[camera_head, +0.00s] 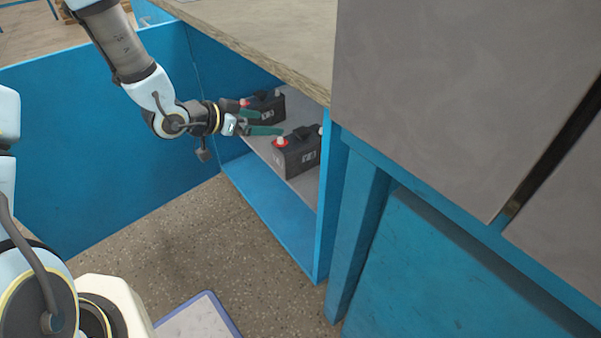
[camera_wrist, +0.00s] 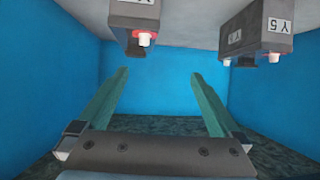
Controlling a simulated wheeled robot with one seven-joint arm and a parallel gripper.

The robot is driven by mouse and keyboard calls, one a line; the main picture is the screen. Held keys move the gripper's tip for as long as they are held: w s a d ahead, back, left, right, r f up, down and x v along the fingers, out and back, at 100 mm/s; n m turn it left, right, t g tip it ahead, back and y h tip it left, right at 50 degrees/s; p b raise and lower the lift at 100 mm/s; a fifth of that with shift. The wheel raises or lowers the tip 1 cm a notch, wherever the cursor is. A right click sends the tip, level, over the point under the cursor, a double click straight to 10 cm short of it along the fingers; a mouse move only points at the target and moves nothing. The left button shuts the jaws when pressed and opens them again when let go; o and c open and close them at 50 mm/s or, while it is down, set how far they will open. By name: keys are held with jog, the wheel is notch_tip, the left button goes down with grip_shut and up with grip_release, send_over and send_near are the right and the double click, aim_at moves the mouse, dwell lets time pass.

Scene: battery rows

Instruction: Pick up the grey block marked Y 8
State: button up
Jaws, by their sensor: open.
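Two dark grey battery-like blocks with red and white terminals stand on a shelf in the blue cabinet: a nearer block (camera_head: 300,158) and a farther block (camera_head: 268,104). Their marks are too small to read in the head view. The wrist view looks upside down. It shows a left block (camera_wrist: 134,14), its label cut by the top edge, and a right block (camera_wrist: 262,30) with a label that seems to read Y 5. I cannot make out Y 8. My gripper (camera_head: 272,123) is open, its green fingers beside the blocks; nothing is between them in the wrist view (camera_wrist: 158,72).
The grey shelf (camera_head: 306,186) lies under a thick worktop (camera_head: 262,38). A blue post (camera_head: 331,205) and grey panels stand at right. A blue wall (camera_head: 100,150) is behind my arm. Speckled floor is open below.

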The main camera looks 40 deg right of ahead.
aim_at(296, 132)
jog(key=shift+m+g+h, duration=0.5)
jog(key=shift+g+h, duration=0.1)
jog(key=shift+g, duration=0.1)
jog(key=s+d+f, duration=0.1)
jog(key=s+d+f+b, duration=0.1)
jog(key=s+d, duration=0.1)
jog(key=shift+s+f, duration=0.15)
jog(key=shift+f, duration=0.1)
jog(key=b+x, duration=0.1)
jog(key=x, duration=0.2)
jog(key=shift+s+d+f, duration=0.1)
jog(key=shift+d+f, duration=0.05)
jog(key=shift+d, duration=0.15)
jog(key=shift+b+x, duration=1.25)
jog(key=shift+x, duration=1.8)
jog(key=shift+s, duration=0.1)
grip_shut()
